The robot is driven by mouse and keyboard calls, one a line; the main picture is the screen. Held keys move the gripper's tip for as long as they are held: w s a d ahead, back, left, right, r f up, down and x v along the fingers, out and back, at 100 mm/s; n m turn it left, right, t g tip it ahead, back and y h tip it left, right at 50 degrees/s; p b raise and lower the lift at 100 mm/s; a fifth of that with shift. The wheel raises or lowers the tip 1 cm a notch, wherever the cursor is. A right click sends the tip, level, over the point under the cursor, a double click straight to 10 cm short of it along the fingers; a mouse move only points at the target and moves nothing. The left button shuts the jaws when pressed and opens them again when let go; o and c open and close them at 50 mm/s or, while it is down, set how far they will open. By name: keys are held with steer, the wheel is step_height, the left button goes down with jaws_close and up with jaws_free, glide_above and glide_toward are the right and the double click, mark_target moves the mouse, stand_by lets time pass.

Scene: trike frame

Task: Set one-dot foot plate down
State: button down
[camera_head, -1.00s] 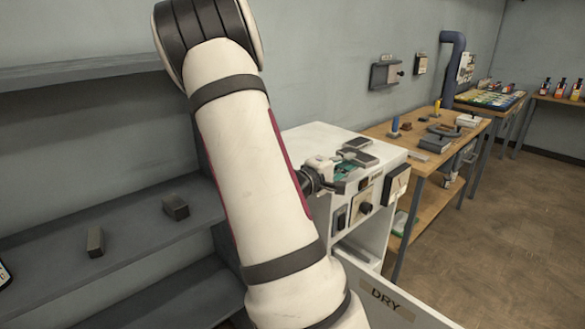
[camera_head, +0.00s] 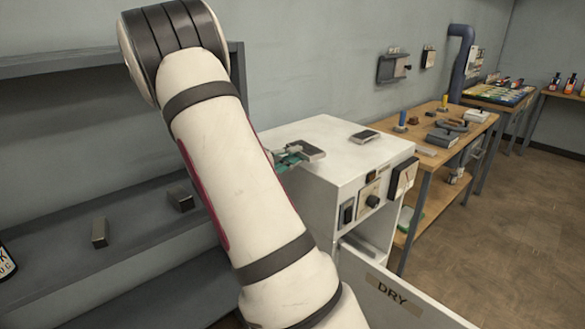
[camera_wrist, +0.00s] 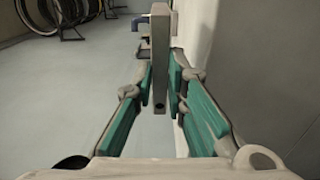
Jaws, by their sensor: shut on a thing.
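My gripper (camera_head: 290,158) is at the left edge of the white cabinet's top in the head view, partly hidden behind my arm. It is shut on a small grey plate (camera_head: 306,151), taken to be the one-dot foot plate. In the wrist view the plate (camera_wrist: 160,60) stands between the green finger pads (camera_wrist: 160,88) as a narrow upright grey bar, with one dark round spot near its lower end. Whether the plate touches the cabinet top I cannot tell. A second dark plate (camera_head: 364,136) lies flat on the cabinet top, apart from the held one.
The white cabinet (camera_head: 335,170) has bare top surface around the second plate. Its drawer marked DRY (camera_head: 392,296) stands out at the front. Dark shelves (camera_head: 60,250) with two small grey blocks are at left. A wooden workbench (camera_head: 440,150) with tools stands at right.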

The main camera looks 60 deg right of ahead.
steer(key=shift+f, duration=1.75)
steer(key=shift+f+b, duration=0.1)
steer(key=shift+b, duration=0.2)
steer(key=c, duration=1.6)
jaws_free()
